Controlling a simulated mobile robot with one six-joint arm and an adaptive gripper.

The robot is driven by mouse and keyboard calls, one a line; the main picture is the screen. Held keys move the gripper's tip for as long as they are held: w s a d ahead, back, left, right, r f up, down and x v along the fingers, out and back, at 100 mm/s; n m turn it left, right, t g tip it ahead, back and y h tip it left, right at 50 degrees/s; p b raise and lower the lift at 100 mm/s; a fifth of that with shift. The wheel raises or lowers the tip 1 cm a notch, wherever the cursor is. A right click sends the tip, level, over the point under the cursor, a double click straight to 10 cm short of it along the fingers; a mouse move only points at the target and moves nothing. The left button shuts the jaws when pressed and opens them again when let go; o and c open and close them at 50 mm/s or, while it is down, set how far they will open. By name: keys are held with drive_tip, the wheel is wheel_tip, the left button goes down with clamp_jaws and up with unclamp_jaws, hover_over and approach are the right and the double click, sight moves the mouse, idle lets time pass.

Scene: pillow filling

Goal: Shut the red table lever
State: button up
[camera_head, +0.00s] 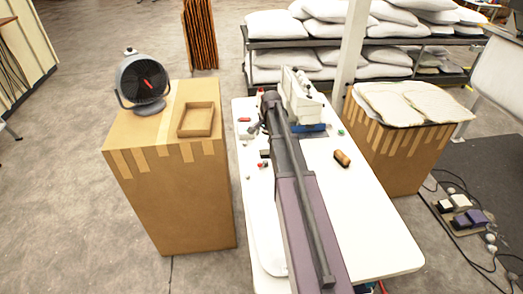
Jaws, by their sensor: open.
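A small red piece (244,119) lies near the left back edge of the white table (375,215). Another small red spot (262,165) shows farther forward along the same edge, beside small dark parts. A bit of red (382,287) also shows below the table's front edge. I cannot tell which of these is the red table lever or whether it is open or shut. My long dark arm reaches over the table toward the sewing machine (300,98). I cannot make out my gripper's fingers; the arm's far end shows no clear jaws.
A cardboard-coloured box stand (180,205) on the left bears a fan (142,80) and an open tray (197,119). A brown roll (342,158) lies on the table. Another box (395,150) stands right. Pillow shelves (350,43) are behind. Pedals (462,210) and cables lie right.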

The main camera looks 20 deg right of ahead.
sight(260, 165)
drive_tip(key=shift+m, duration=0.4)
drive_tip(key=s, duration=0.1)
drive_tip(key=s+a+f+b, duration=0.1)
drive_tip(key=s, duration=0.1)
drive_tip(key=shift+s+a+f, duration=0.2)
drive_tip(key=shift+s, duration=0.05)
drive_tip(key=shift+f, duration=0.1)
drive_tip(key=f+b, duration=0.4)
drive_tip(key=w+f+b, duration=0.1)
drive_tip(key=f+b, duration=0.4)
drive_tip(key=w+a+f+b, duration=0.1)
drive_tip(key=f+b, duration=0.3)
drive_tip(key=shift+w+f, duration=0.15)
drive_tip(key=shift+w, duration=0.1)
idle(0.3)
clamp_jaws()
idle(0.4)
